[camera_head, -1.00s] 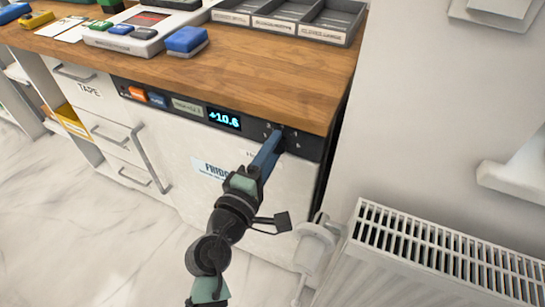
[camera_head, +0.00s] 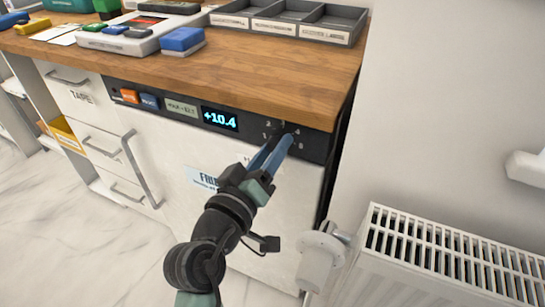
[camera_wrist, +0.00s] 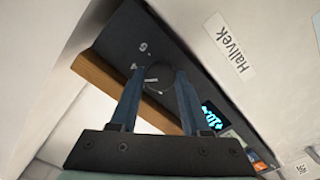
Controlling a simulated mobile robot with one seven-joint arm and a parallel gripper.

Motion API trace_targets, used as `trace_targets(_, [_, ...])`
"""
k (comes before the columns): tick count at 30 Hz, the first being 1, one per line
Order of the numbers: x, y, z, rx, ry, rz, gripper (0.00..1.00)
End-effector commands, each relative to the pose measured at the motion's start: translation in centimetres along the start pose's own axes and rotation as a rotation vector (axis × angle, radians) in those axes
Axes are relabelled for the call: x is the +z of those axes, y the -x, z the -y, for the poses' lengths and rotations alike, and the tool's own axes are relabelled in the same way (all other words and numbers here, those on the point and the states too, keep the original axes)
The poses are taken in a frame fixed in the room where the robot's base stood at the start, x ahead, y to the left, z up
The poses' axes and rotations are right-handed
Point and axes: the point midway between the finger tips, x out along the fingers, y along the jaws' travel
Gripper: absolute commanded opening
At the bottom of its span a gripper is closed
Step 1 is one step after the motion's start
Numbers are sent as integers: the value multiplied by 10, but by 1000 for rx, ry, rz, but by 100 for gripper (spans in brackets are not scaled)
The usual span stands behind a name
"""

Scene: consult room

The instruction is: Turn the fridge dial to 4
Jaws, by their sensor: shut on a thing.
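The fridge dial (camera_wrist: 158,77) is a small dark round knob at the right end of the black control panel (camera_head: 180,103). My gripper (camera_head: 281,140) has its two blue fingers on either side of the dial and is shut on it. In the wrist view the fingertips flank the dial, and a pale line shows on its face. Small white numbers surround the dial, including a 4 at its left in the wrist view. The fingers hide most of the dial in the head view, and I cannot tell which number it points to. The fridge display (camera_head: 220,119) reads +10.4.
The wooden counter (camera_head: 260,75) overhangs the panel just above my gripper. The white fridge door (camera_head: 165,150) is below, with a vertical handle (camera_head: 141,172) at left. A white radiator (camera_head: 440,260) and its valve (camera_head: 320,258) stand at right.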

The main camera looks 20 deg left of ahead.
Motion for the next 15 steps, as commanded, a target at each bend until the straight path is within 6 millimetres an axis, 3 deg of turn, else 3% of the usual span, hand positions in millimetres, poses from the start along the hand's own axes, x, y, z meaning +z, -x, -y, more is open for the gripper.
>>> trace_targets(15, [1,0,1,-2,-170,3,0])
